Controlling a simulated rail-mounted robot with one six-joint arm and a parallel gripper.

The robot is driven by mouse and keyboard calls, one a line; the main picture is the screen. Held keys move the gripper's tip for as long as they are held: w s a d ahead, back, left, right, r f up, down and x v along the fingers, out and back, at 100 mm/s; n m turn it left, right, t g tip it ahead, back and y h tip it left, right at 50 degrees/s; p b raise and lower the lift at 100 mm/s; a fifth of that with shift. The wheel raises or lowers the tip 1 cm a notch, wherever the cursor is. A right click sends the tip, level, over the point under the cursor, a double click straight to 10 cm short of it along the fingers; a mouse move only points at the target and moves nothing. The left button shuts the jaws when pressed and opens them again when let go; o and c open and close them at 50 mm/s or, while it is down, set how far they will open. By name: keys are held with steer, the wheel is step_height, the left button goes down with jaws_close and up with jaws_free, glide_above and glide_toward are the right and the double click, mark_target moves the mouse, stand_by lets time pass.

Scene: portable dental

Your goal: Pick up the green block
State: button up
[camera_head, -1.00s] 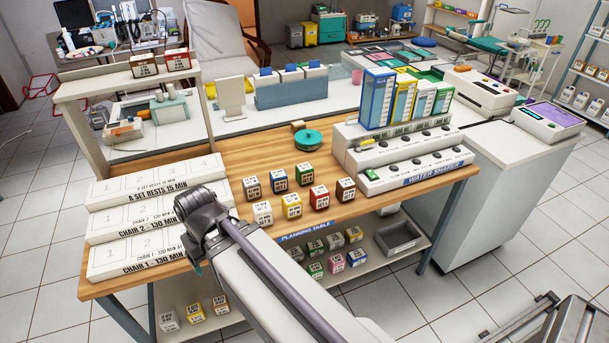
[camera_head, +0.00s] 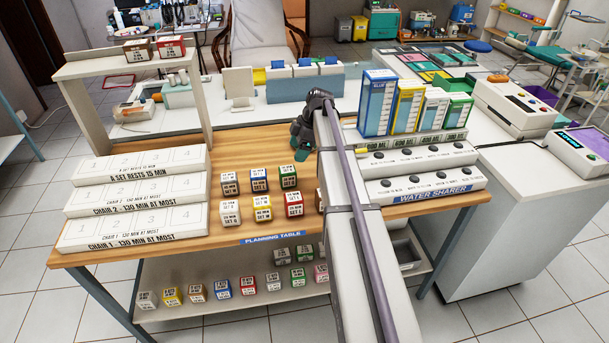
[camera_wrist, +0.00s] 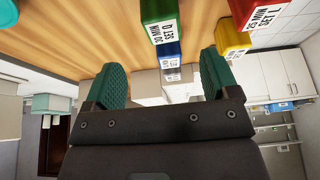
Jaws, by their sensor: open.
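The green block (camera_head: 289,177), with a white labelled face, sits at the right end of the back row on the planning table (camera_head: 170,250). My gripper (camera_head: 302,150) is open and empty, just behind and above it in the head view. In the wrist view, the green block (camera_wrist: 158,15) shows at the top edge, cut off by the frame. It lies beyond the spread teal fingers (camera_wrist: 160,62) and is not between them. Another green block (camera_head: 298,278) sits on the lower shelf.
A blue block (camera_head: 258,179) stands left of the green one. Yellow (camera_head: 262,208) and red (camera_head: 294,204) blocks stand in front. The water sharer (camera_head: 425,190) is on the right, chair racks (camera_head: 135,195) on the left.

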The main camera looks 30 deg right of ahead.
mark_target(288, 169)
steer(key=b+x, duration=0.5)
steer(key=shift+a+f, duration=0.2)
steer(key=shift+f, duration=0.05)
steer(key=shift+a+f+b, duration=0.15)
steer(key=shift+f+b, duration=0.2)
steer(key=shift+r, duration=0.15)
steer(key=b+x, duration=0.4)
steer(key=x, duration=0.1)
steer(key=shift+s+a+f+b, duration=0.1)
steer(key=shift+f+b, duration=0.1)
steer(key=shift+b, duration=0.15)
steer(key=shift+r, duration=0.2)
steer(key=c, duration=1)
